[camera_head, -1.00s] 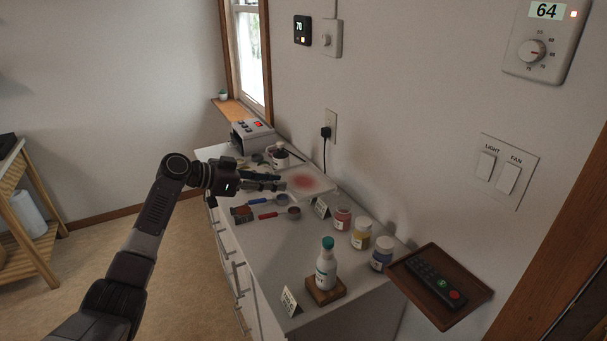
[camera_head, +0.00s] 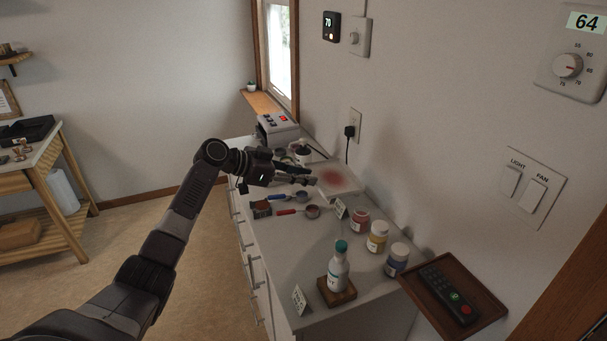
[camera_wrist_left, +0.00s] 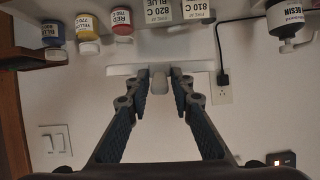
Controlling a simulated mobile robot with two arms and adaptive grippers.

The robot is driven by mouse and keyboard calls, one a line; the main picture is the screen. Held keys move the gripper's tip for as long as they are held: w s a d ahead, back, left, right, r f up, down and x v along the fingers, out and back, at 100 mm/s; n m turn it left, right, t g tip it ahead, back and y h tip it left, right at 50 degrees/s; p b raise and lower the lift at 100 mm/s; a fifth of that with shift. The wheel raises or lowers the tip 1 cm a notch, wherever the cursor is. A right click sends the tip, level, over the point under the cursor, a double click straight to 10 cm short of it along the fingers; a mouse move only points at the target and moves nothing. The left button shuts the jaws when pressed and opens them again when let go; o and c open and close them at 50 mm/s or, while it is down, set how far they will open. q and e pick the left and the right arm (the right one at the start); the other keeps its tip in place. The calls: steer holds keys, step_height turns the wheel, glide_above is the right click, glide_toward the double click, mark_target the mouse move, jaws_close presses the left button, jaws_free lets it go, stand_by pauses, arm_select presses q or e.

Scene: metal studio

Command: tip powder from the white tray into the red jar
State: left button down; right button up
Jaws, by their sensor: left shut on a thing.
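The white tray (camera_head: 350,187) is near the wall end of the counter, with a patch of red powder (camera_head: 332,178) on it. My left gripper (camera_head: 314,181) is shut on the tray's near side in the head view. In the left wrist view its fingertips (camera_wrist_left: 160,80) close around a pale tab at the edge of the white tray (camera_wrist_left: 125,70). The red jar (camera_head: 360,221) stands upright on the counter, apart from the tray, and shows in the left wrist view (camera_wrist_left: 122,22). My right gripper is out of view.
A yellow jar (camera_head: 377,237) and a blue jar (camera_head: 397,260) stand beside the red one. A small label card (camera_head: 341,208) stands between tray and red jar. A teal-capped bottle (camera_head: 339,265) on a wooden block and measuring scoops (camera_head: 312,211) are on the counter.

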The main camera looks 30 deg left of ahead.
arm_select(q)
steer(key=shift+r, duration=0.2)
steer(key=shift+d+r+p, duration=0.15)
steer(key=shift+p, duration=0.6)
steer(key=shift+d+r+m+g+y+p, duration=0.2)
steer(key=shift+r+m+g+y+p, duration=0.3)
steer(key=shift+p, duration=0.65)
steer(key=shift+d+r+y+p, duration=0.15)
steer(key=shift+y+p, duration=0.45)
steer(key=shift+p, duration=0.3)
steer(key=shift+w+d+r+m+g+y+p, duration=0.2)
steer(key=shift+d+r+m+y+p, duration=0.6)
steer(key=shift+p, duration=1.6)
steer(key=shift+w+d+r+m+g+y+p, duration=0.1)
steer(key=shift+d+r+m+g+y+p, duration=0.2)
steer(key=shift+d+r+y+p, duration=1.55)
steer(key=p, duration=0.2)
steer(key=d+p, duration=0.1)
steer(key=p, duration=0.1)
steer(key=shift+w+f+m+p, duration=0.1)
steer(key=shift+f+m+p, duration=0.15)
steer(key=shift+m+p, duration=0.05)
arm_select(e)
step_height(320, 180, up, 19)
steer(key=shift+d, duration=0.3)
